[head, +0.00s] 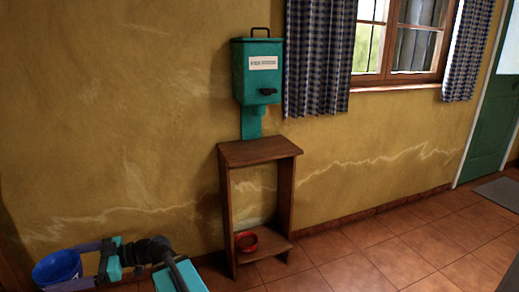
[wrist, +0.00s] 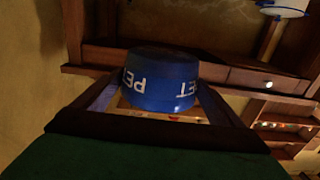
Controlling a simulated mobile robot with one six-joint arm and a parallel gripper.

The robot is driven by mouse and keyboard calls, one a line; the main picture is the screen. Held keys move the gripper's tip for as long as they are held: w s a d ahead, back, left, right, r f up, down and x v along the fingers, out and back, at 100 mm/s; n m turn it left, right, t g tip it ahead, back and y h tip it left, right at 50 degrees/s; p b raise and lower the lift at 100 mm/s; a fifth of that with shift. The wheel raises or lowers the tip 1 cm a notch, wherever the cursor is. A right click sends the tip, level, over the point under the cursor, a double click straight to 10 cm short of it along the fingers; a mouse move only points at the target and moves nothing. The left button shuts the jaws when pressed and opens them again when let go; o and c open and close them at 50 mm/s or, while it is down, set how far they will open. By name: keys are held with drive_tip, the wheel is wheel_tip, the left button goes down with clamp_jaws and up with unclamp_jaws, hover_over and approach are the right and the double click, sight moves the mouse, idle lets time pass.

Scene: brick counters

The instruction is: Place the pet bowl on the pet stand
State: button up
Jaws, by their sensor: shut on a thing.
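The blue pet bowl (head: 57,268) is at the lower left of the head view, held between the fingers of my gripper (head: 72,266). In the wrist view the bowl (wrist: 160,78) sits between both fingers, with white "PET" lettering that reads upside down. My gripper is shut on its sides. The likely pet stand is the wooden stand (head: 260,151) against the wall, with a flat top and a low shelf. It is well to the right of my gripper. A red bowl (head: 246,242) sits on its low shelf.
A teal dispenser (head: 258,75) hangs on the wall above the stand, its lower part reaching down near the stand's top. Tiled floor (head: 370,255) is clear right of the stand. The wrist view shows wooden furniture (wrist: 262,80) behind the bowl.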

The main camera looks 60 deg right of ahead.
drive_tip(key=d+r+m+t+h+p, duration=0.25)
drive_tip(key=d+r+h+p, duration=0.2)
drive_tip(key=d, duration=0.75)
drive_tip(key=d+r+m+t+h+p, duration=0.2)
drive_tip(key=d+r+m+h+p, duration=0.3)
drive_tip(key=d, duration=0.7)
drive_tip(key=d+r+m+t+h+p, duration=0.25)
drive_tip(key=d+p, duration=0.35)
drive_tip(key=d, duration=0.7)
drive_tip(key=s+d+r+m+g+h+p, duration=0.1)
drive_tip(key=s+d+r+m+h+p, duration=0.1)
drive_tip(key=s+d+h+p, duration=0.2)
drive_tip(key=s+d+r+m+g+h+p, duration=0.1)
drive_tip(key=s+d+r+m+h+p, duration=0.1)
drive_tip(key=s+d, duration=0.8)
drive_tip(key=s+d+r+m+g+h+p, duration=0.1)
drive_tip(key=s+d+m+h+p, duration=0.3)
drive_tip(key=d, duration=1.2)
drive_tip(key=s+h+p, duration=0.2)
drive_tip(key=s+h, duration=0.1)
drive_tip(key=shift+d+r+p, duration=0.15)
drive_tip(key=shift+r+p, duration=0.25)
